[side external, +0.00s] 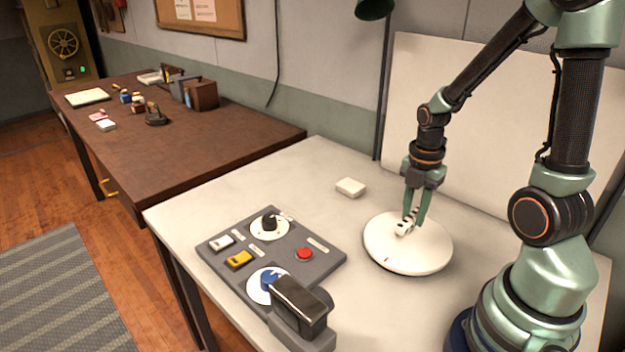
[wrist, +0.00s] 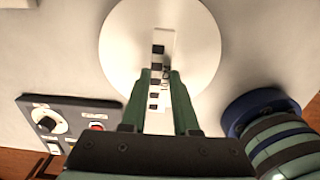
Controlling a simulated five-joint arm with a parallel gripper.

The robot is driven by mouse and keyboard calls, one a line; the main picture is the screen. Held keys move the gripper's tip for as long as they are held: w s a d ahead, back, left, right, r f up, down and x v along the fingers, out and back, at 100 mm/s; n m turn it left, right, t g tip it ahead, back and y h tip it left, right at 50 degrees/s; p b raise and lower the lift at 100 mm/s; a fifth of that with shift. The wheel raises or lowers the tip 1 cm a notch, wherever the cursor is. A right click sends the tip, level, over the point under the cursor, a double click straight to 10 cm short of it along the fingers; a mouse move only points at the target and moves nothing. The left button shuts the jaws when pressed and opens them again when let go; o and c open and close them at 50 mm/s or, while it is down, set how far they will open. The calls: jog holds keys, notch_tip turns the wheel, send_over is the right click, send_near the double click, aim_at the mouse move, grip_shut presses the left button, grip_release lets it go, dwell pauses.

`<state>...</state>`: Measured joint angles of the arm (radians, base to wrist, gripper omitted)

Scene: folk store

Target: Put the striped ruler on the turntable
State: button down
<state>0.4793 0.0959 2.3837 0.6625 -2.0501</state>
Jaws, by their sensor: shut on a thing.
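The striped ruler (side external: 407,225), a white strip with black blocks, is between the fingers of my gripper (side external: 414,217) in the side external view. My gripper is shut on it, pointing down. The ruler also shows in the wrist view (wrist: 158,46), where it runs lengthwise between the green fingers (wrist: 159,78). The turntable (side external: 408,258) is a round white disc with a small red mark near its front edge. The ruler is over the disc in both views; I cannot tell if it touches the surface. The turntable also shows in the wrist view (wrist: 120,60).
A dark grey control panel (side external: 325,255) with a red button (side external: 304,254), knobs and a dark raised block (side external: 300,300) stands left of the turntable. A small white block (side external: 351,187) lies behind. The pale table (side external: 260,195) is otherwise clear around them. A brown desk (side external: 190,140) stands beyond.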

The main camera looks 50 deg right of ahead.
aim_at(413, 216)
jog(key=shift+f, duration=2.05)
jog(key=shift+f, duration=0.1)
jog(key=c, duration=0.7)
grip_release()
jog(key=shift+o, duration=0.2)
